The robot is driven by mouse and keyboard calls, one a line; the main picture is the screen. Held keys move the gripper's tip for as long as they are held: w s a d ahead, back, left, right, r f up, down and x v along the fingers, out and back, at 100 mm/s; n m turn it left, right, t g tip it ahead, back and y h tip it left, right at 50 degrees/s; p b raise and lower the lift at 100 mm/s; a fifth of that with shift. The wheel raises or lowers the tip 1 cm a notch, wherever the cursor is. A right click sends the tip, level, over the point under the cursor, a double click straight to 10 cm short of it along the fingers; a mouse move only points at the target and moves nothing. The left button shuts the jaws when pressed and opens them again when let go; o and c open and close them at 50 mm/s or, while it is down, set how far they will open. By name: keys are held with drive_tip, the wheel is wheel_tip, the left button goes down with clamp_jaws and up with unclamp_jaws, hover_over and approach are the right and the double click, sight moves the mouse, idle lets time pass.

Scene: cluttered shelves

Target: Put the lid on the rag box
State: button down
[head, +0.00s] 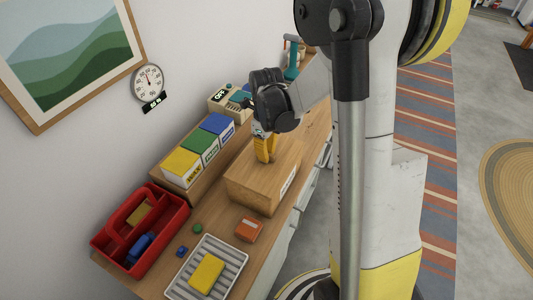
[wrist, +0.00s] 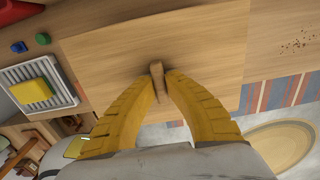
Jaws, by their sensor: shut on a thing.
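The rag box (head: 283,193) is a wooden box with a pale label on its side, standing mid-counter. Its label text is too small to read. A flat wooden lid (head: 240,176) covers its top; in the wrist view the lid (wrist: 110,52) fills the middle. My gripper (head: 265,157) is above the lid, its yellow fingers shut on the lid's small upright wooden handle (wrist: 157,72). The wrist view shows the gripper (wrist: 158,84) with one finger on each side of the handle. The lid lies on or just above the box; I cannot tell whether it is fully seated.
Boxes with yellow, green and blue tops (head: 198,146) stand behind. Crumbs (wrist: 296,46) lie on the counter beyond the lid.

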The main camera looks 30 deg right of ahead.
drive_tip(key=shift+f, duration=0.15)
drive_tip(key=c, duration=1.5)
unclamp_jaws()
wheel_tip(320, 180, up, 12)
drive_tip(key=s+a+f+n+t+b, duration=0.1)
drive_tip(key=s+a+n+t+b, duration=0.1)
drive_tip(key=n, duration=0.7)
drive_tip(key=s+a+f+n+t+b, duration=0.1)
drive_tip(key=s+a+n+t+b, duration=0.1)
drive_tip(key=s+n, duration=0.5)
drive_tip(key=s+a+f+n+t+b, duration=0.1)
drive_tip(key=s+a+n+t+b, duration=0.2)
drive_tip(key=n, duration=1)
drive_tip(key=shift+s+a+b, duration=0.35)
drive_tip(key=shift+s+a, duration=0.15)
drive_tip(key=shift+a, duration=0.3)
drive_tip(key=shift+s+a+b, duration=0.35)
drive_tip(key=shift+s+a, duration=0.1)
drive_tip(key=shift+a, duration=0.3)
